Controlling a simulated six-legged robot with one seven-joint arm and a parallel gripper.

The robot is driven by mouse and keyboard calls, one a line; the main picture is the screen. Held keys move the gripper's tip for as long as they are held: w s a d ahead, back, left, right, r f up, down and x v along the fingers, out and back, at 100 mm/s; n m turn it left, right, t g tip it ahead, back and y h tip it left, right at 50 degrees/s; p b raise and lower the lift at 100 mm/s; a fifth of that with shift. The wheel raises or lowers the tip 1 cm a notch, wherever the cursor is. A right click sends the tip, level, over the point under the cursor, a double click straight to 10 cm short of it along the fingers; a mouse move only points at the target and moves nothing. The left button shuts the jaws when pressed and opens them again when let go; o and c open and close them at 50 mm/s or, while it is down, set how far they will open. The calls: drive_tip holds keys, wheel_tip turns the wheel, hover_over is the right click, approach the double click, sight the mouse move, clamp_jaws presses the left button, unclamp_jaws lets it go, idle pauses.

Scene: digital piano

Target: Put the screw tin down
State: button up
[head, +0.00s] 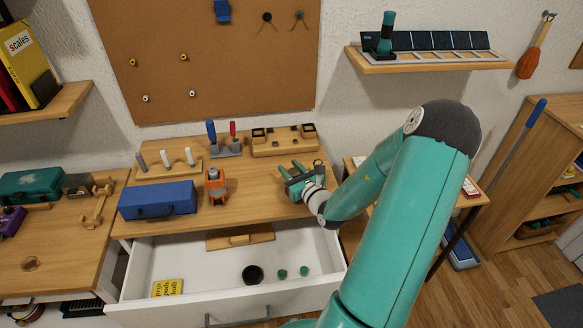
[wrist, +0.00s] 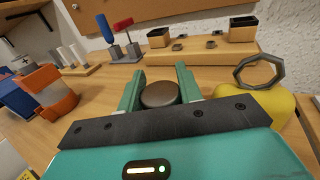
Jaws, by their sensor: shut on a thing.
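The screw tin (wrist: 160,95) shows in the wrist view as a small round thing with a dark brown top. It sits between the two green fingers of my gripper (wrist: 159,88), which is shut on it. In the head view my gripper (head: 296,180) is over the right part of the wooden desk top (head: 255,197), and the tin cannot be made out there. Whether the tin touches the desk is not clear.
A wooden holder with dark cups (head: 283,141) stands behind my gripper. A yellow thing with a grey ring (wrist: 262,100) is close on the right. An orange tool (head: 215,190) and a blue box (head: 158,200) stand left. The drawer (head: 215,283) below is open.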

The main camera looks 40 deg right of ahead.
drive_tip(key=shift+w+d+f, duration=0.1)
drive_tip(key=shift+w+f, duration=0.05)
drive_tip(key=shift+f, duration=0.25)
drive_tip(key=shift+a+r, duration=0.2)
drive_tip(key=shift+d+f, duration=0.1)
drive_tip(key=shift+d, duration=0.05)
drive_tip(key=shift+f, duration=0.2)
drive_tip(key=o, duration=0.7)
drive_tip(key=shift+r, duration=0.15)
